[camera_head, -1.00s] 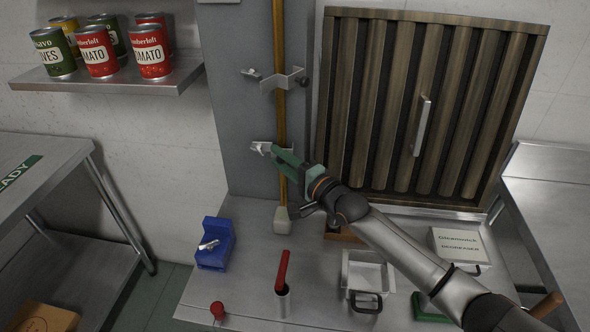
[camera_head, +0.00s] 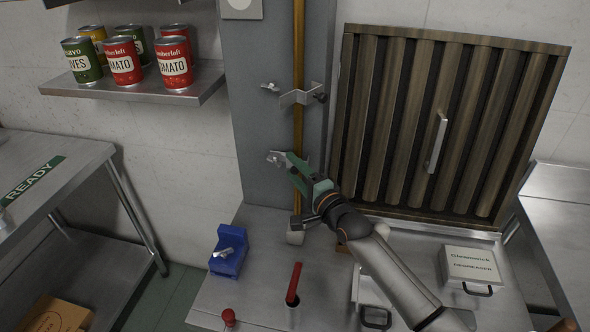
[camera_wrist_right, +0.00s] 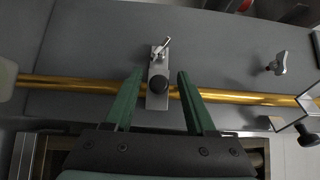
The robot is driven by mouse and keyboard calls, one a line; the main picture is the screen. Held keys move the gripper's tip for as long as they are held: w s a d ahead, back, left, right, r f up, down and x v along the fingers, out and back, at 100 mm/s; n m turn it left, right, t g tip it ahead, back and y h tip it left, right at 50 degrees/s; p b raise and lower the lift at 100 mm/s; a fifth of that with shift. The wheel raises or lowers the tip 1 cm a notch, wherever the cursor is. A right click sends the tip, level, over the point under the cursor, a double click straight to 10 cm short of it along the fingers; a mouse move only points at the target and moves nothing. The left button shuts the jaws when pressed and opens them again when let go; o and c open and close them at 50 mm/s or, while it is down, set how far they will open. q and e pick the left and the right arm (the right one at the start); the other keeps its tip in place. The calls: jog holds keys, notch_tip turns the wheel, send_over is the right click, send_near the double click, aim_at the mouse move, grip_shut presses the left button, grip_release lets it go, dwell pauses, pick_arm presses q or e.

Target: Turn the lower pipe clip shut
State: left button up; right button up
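The lower pipe clip (camera_head: 276,158) is a small metal clip on the brass pipe (camera_head: 298,130), partly hidden by my gripper in the head view. In the right wrist view the lower clip (camera_wrist_right: 158,98) is a metal plate lying across the pipe, with a black knob on it and a metal wing piece at its far end. My right gripper (camera_head: 292,170) is at this clip. Its green fingers (camera_wrist_right: 160,100) are apart, one on each side of the clip, with a visible gap to it. My left gripper is not in view.
The upper pipe clip (camera_head: 298,97) juts out above, with a wing piece (camera_head: 270,86) beside it. A ribbed panel (camera_head: 440,120) with a handle stands right of the pipe.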

jog(key=shift+s, duration=0.1)
jog(key=shift+s+d+f, duration=0.1)
jog(key=shift+s+d, duration=0.2)
jog(key=shift+s, duration=0.2)
jog(key=v, duration=1.1)
